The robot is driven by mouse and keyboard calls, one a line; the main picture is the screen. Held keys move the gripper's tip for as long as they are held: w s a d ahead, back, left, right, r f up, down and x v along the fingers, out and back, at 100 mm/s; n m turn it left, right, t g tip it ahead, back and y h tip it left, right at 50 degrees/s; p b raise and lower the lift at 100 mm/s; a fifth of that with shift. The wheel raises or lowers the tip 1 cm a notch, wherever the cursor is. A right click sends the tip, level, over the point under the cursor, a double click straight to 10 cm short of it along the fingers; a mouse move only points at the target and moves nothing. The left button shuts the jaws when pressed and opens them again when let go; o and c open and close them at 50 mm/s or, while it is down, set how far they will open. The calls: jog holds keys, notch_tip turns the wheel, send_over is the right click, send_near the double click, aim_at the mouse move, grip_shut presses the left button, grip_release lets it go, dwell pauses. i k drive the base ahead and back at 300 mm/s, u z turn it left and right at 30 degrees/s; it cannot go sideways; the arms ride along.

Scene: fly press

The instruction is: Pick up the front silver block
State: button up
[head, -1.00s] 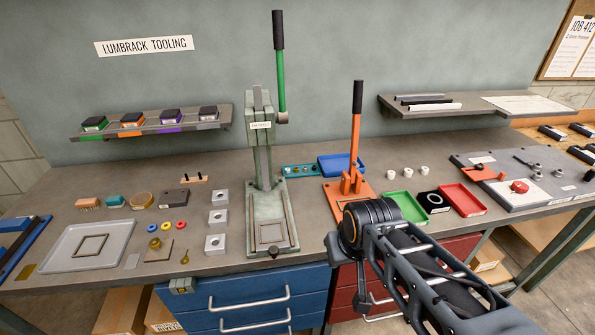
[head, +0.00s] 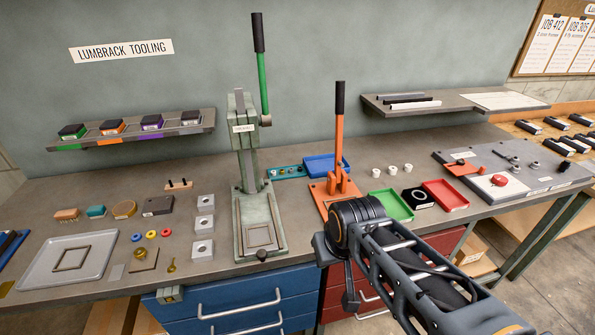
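Three silver blocks stand in a row on the bench, left of the green fly press (head: 252,190). The front silver block (head: 203,250) is nearest the bench's front edge. The middle silver block (head: 204,226) and the back silver block (head: 206,203) lie behind it. Each has a dark round mark on its top. My arm reaches in from the lower right, well to the right of the blocks and apart from them. My gripper's fingers cannot be made out, so whether it is open or shut does not show.
A grey tray (head: 38,277) with a square frame lies at the left. Coloured rings, a brass piece (head: 171,265) and a brown plate (head: 143,260) lie left of the blocks. The orange press (head: 338,185), green tray (head: 394,208) and red tray (head: 446,196) stand right of the green press.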

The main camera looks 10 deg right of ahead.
aim_at(198, 255)
jog(key=z, duration=1.5)
jog(key=k, duration=1.8)
jog(key=u, duration=2.25)
jog(key=i, duration=1)
